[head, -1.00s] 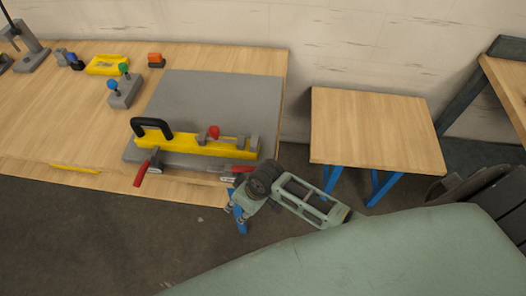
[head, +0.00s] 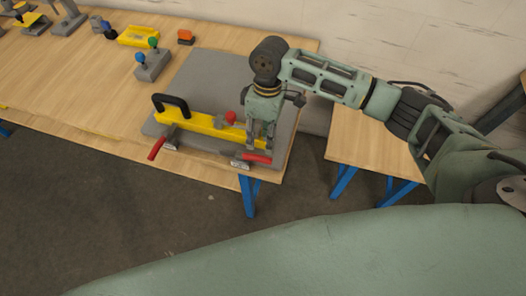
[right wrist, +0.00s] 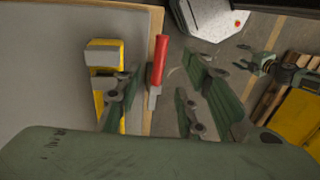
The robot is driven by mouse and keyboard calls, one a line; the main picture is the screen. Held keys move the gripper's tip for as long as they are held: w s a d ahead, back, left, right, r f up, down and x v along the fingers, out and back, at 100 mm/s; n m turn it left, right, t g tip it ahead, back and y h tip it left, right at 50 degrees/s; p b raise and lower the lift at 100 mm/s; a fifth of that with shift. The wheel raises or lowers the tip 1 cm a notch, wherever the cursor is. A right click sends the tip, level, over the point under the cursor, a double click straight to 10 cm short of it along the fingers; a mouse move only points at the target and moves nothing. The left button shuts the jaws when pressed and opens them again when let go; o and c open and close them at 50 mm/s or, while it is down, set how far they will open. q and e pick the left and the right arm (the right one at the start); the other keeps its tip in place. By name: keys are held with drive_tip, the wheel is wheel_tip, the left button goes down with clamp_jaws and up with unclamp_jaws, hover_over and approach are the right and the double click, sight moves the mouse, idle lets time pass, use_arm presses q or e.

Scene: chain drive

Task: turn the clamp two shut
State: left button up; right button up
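The yellow fixture (head: 200,122) with a black handle lies on the grey plate (head: 205,75) at the table's front. One red-handled clamp (head: 157,148) is at its left front, its handle pointing outward. Another red-handled clamp (head: 257,157) is at its right end, its handle lying along the table edge. I cannot read which is numbered two. My right gripper (head: 262,142) points down over the right clamp. In the right wrist view its fingers are open, with the red handle (right wrist: 158,60) showing between them, apparently not gripped. My left gripper (right wrist: 248,64) seems to show small in that view.
A blue-and-green-knobbed grey block (head: 152,65), a yellow part (head: 138,36) and an orange part (head: 185,37) stand farther back on the table. A smaller wooden table (head: 355,145) stands at the right, partly behind my right arm.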

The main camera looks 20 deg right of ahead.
sight(261, 157)
drive_tip(key=f, duration=0.2)
drive_tip(key=f+p, duration=0.1)
drive_tip(key=f, duration=0.1)
drive_tip(key=s+f, duration=0.1)
drive_tip(key=f, duration=0.1)
drive_tip(key=shift+a+f+p, duration=0.1)
drive_tip(key=shift+a+p, duration=0.25)
drive_tip(key=shift+s+a+f, duration=0.1)
drive_tip(key=shift+f, duration=0.5)
clamp_jaws()
